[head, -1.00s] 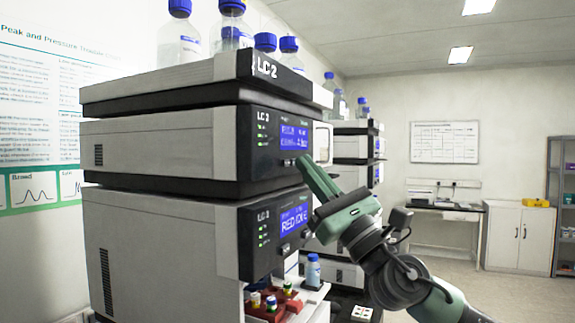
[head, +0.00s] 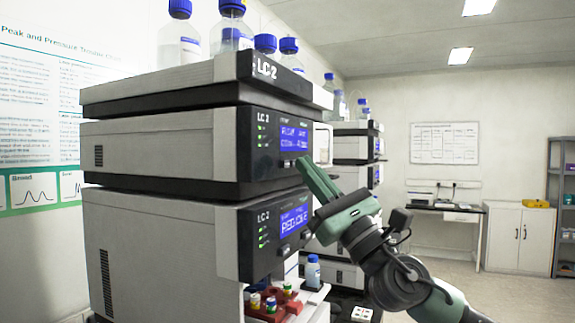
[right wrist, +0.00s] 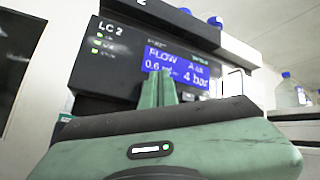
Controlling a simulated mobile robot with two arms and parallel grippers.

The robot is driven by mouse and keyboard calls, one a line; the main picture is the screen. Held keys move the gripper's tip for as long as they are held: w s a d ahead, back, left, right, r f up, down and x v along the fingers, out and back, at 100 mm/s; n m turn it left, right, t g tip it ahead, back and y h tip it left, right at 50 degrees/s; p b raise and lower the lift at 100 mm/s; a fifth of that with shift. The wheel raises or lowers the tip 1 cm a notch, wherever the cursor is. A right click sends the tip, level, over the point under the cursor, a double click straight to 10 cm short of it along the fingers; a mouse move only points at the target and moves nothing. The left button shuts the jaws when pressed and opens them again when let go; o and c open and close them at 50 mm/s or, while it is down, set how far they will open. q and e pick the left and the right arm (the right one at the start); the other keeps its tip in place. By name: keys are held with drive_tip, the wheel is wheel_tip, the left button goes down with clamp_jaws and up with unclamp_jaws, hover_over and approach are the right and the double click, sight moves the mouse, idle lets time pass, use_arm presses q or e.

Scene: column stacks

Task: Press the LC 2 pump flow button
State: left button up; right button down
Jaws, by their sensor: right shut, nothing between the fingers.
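The LC 2 stack stands in the head view. Its upper module, the pump (head: 150,145), has a lit blue display (head: 295,138). In the right wrist view the display (right wrist: 172,66) reads FLOW, with 0.6 and 4 bar. A small button (head: 288,163) sits under the display, just left of my fingertips. My right gripper (head: 301,161) is shut and empty, its tips at the pump's front below the display. I cannot tell whether they touch. In the right wrist view my fingers (right wrist: 167,78) hide the panel below the display. My left gripper is not in view.
A lower module (head: 160,235) with its own blue display sits beneath the pump. Blue-capped bottles (head: 232,30) stand on the top tray (head: 175,85). A second stack (head: 352,145) stands behind. Open floor lies at right.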

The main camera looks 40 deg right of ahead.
idle(0.8)
drive_tip(key=shift+w+a+p, duration=0.2)
drive_tip(key=shift+w+p, duration=0.2)
drive_tip(key=shift+p, duration=0.15)
drive_tip(key=shift+w+a+p, duration=0.2)
drive_tip(key=shift+w+p, duration=0.15)
drive_tip(key=shift+p, duration=0.4)
idle(0.6)
drive_tip(key=shift+s+d+f+b, duration=0.15)
drive_tip(key=shift+f+b, duration=0.05)
drive_tip(key=shift+b, duration=0.55)
drive_tip(key=shift+s+d+r+b, duration=0.2)
drive_tip(key=shift+s+b, duration=0.35)
drive_tip(key=shift+b, duration=0.7)
